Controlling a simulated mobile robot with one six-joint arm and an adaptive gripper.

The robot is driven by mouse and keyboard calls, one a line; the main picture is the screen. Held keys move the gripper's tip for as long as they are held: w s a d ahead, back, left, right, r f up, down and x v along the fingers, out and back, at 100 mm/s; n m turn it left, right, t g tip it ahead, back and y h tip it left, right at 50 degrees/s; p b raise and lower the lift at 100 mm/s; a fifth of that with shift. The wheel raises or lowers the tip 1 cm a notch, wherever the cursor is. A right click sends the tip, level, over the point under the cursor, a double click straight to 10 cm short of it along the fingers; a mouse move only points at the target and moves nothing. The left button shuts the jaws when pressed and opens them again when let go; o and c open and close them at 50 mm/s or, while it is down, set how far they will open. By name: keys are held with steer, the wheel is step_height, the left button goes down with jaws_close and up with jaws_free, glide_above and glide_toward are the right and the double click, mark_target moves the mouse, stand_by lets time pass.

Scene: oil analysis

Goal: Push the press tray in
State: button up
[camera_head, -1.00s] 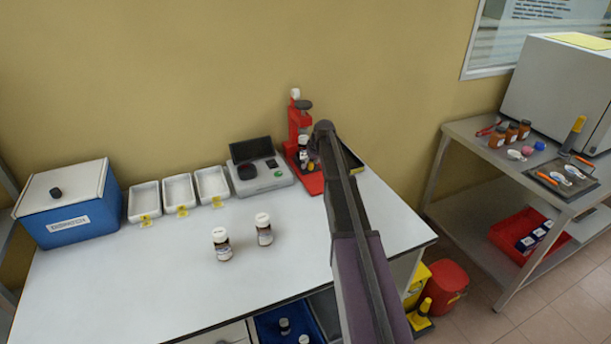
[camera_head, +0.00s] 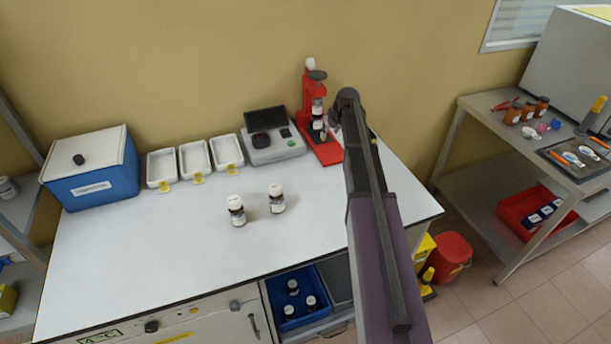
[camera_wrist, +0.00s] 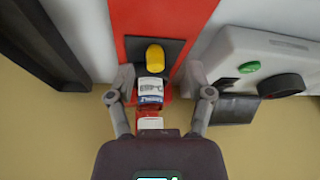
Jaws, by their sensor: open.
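The red press (camera_head: 310,95) stands at the back of the white bench against the wall. In the wrist view its red base (camera_wrist: 135,18) runs up the middle. A dark press tray (camera_wrist: 174,50) with a yellow knob (camera_wrist: 155,58) lies on it. A bottle with a white and blue label (camera_wrist: 151,90) is at the press, beyond the knob in this view. My gripper (camera_wrist: 160,83) is open, with one finger on each side of the bottle and tray area. I cannot tell whether it touches them. My arm hides part of the press's right side in the head view.
A grey instrument (camera_head: 274,148) with a green button stands close beside the press. Two bottles (camera_head: 237,211) (camera_head: 277,199) stand mid-bench. White trays (camera_head: 194,160) and a blue box (camera_head: 95,182) are further left.

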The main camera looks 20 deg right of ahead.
steer(key=shift+p+v, duration=4)
steer(key=shift+v, duration=0.65)
steer(key=s+a+f+m+g+b, duration=0.1)
steer(key=s+a+f+b, duration=0.1)
steer(key=s+a, duration=0.3)
steer(key=s+a+f+m+g+b, duration=0.1)
steer(key=s+a+f+m+b, duration=0.1)
steer(key=s+a, duration=0.4)
steer(key=s+a+f+m+g+h+b, duration=0.1)
steer(key=s+a+f+g+b, duration=0.1)
steer(key=s+a, duration=0.3)
steer(key=shift+s+a+f+m, duration=0.35)
steer(key=shift+a+f, duration=0.25)
steer(key=shift+f, duration=0.25)
steer(key=shift+s+a+f+b, duration=0.15)
steer(key=shift+s+a+b, duration=0.2)
steer(key=shift+s, duration=0.35)
steer(key=shift+n, duration=0.85)
steer(key=s+a, duration=0.2)
steer(key=s, duration=0.1)
steer(key=s+a, duration=0.2)
steer(key=s, duration=0.2)
steer(key=s+a, duration=0.2)
steer(key=s, duration=0.1)
steer(key=shift+s+a, duration=0.15)
steer(key=shift+a, duration=0.1)
